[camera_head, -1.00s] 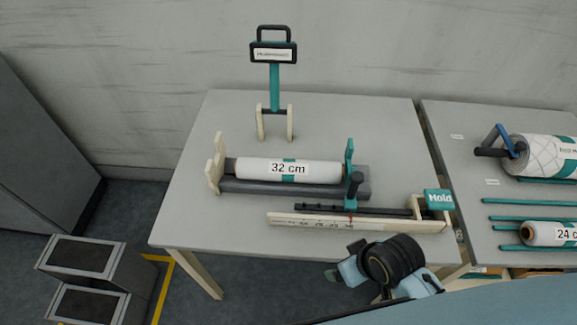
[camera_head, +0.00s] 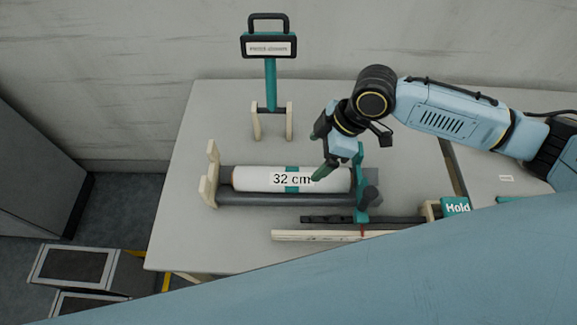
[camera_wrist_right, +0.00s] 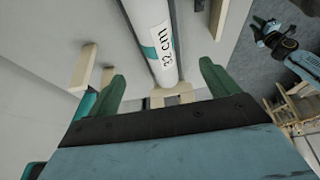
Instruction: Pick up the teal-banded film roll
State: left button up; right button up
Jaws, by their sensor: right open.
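The teal-banded film roll (camera_head: 250,178), white with a "32 cm" label and a teal band, lies in a cradle (camera_head: 213,180) with a grey bar along its front. My right gripper (camera_head: 321,158) is over the roll's right half, fingers pointing down. In the right wrist view, my open, empty right gripper (camera_wrist_right: 163,85) has green fingers spread wide, with the roll (camera_wrist_right: 146,12) showing between and beyond them. Whether they touch it I cannot tell. My left gripper (camera_wrist_right: 268,30) appears small at that view's upper right, its jaws too small to judge.
A sign stand (camera_head: 270,85) rises behind the roll. Table (camera_head: 185,235) is bare at left. A second table stands right. Grey bins (camera_head: 75,265) are on the floor.

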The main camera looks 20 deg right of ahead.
aim_at(295, 173)
jog(key=x, duration=0.7)
jog(key=shift+w+f+b, duration=0.1)
jog(key=shift+f+b, duration=0.05)
jog(key=shift+b, duration=0.15)
jog(key=shift+x, duration=2.85)
jog(key=shift+w, duration=0.15)
jog(key=c, duration=1.6)
jog(key=shift+w, duration=0.1)
jog(key=shift+c, duration=0.3)
jog(key=shift+r, duration=0.25)
